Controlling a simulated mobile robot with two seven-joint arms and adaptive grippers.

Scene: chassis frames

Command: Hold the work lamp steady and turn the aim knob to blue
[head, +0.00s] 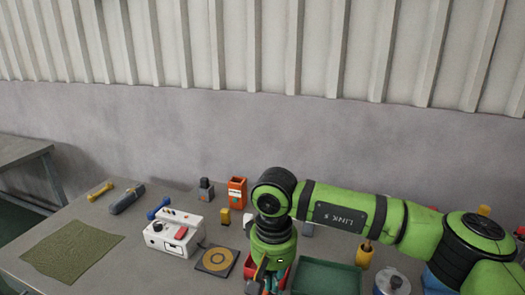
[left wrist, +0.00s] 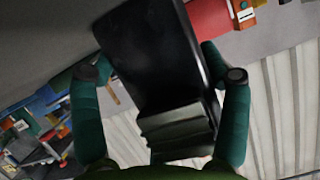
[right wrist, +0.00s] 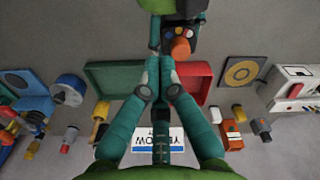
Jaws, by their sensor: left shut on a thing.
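The work lamp (left wrist: 160,55) is a black body filling the middle of the left wrist view. My left gripper (left wrist: 155,68) is shut on it, one teal finger on each side. In the right wrist view the lamp's dark end (right wrist: 167,46) carries an orange knob (right wrist: 181,47) with small coloured dots beside it. My right gripper (right wrist: 161,62) has its fingertips together right beside the knob, with nothing seen between them. I cannot tell whether they touch the lamp. In the head view my right arm hides most of the lamp.
A red tray (right wrist: 197,82) and a green tray (right wrist: 107,72) lie below the grippers. A white control box (head: 172,233), a disc pad (head: 216,260) and an orange holder (head: 237,191) stand on the table. A green mat (head: 72,250) lies left.

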